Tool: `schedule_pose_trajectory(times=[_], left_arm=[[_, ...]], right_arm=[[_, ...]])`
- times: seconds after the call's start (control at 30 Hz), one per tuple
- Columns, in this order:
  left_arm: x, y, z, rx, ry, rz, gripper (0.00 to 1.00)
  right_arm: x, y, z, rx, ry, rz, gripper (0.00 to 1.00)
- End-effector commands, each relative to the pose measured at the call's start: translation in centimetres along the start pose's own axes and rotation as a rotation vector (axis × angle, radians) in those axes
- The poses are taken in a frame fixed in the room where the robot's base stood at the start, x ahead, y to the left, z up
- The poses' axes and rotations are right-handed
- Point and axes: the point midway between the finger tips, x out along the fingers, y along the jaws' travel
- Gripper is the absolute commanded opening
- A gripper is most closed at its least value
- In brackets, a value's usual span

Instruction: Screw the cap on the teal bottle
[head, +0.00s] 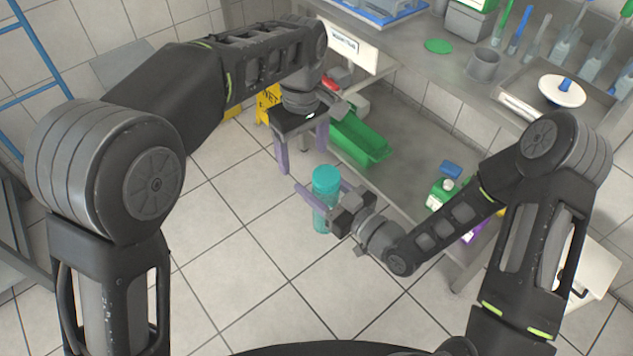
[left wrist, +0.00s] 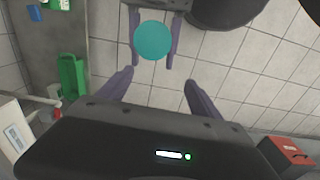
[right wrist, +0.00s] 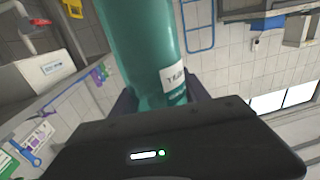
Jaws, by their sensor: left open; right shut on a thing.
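The teal bottle (head: 322,214) is upright in the head view, held in the air by my right gripper (head: 322,195), which is shut around its body. The bottle's labelled side (right wrist: 145,50) fills the upper middle of the right wrist view. A round teal cap (head: 326,176) sits at the bottle's top; whether it is threaded tight cannot be told. From above, the cap (left wrist: 153,40) shows as a disc between my right fingers in the left wrist view. My left gripper (head: 302,150) is open and empty, fingers pointing down, above and beside the bottle, not touching it.
A steel counter (head: 455,75) with a grey cup (head: 482,66) and brushes stands at the back right. A green bin (head: 360,140) and a green-and-white container (head: 440,192) are on its lower shelf. A yellow sign (head: 267,104) stands behind my left gripper. The tiled floor is clear.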

Motion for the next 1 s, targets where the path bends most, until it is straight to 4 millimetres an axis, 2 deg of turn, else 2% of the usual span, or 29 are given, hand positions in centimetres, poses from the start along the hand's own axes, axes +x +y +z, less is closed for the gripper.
schedule_pose_trajectory(times=[0.03,0.1,0.3,0.77,1.0], left_arm=[[-1.4,0.8,1.2,-0.003,0.002,0.004,0.74],[-2.9,1.4,2.5,-0.012,-0.001,0.004,0.74],[-5.0,2.1,4.5,-0.023,-0.006,0.003,0.74],[-4.8,2.2,4.7,-0.024,-0.007,0.002,0.74],[-2.5,2.1,4.7,-0.023,-0.008,0.0,0.74]], right_arm=[[0.0,0.0,0.0,0.0,0.0,0.0,0.0],[0.0,0.0,0.0,0.0,0.0,0.0,0.0],[0.0,0.0,0.0,0.0,0.0,0.0,0.0],[0.0,0.0,0.0,0.0,0.0,0.0,0.0],[0.0,0.0,0.0,0.0,0.0,0.0,0.0]])
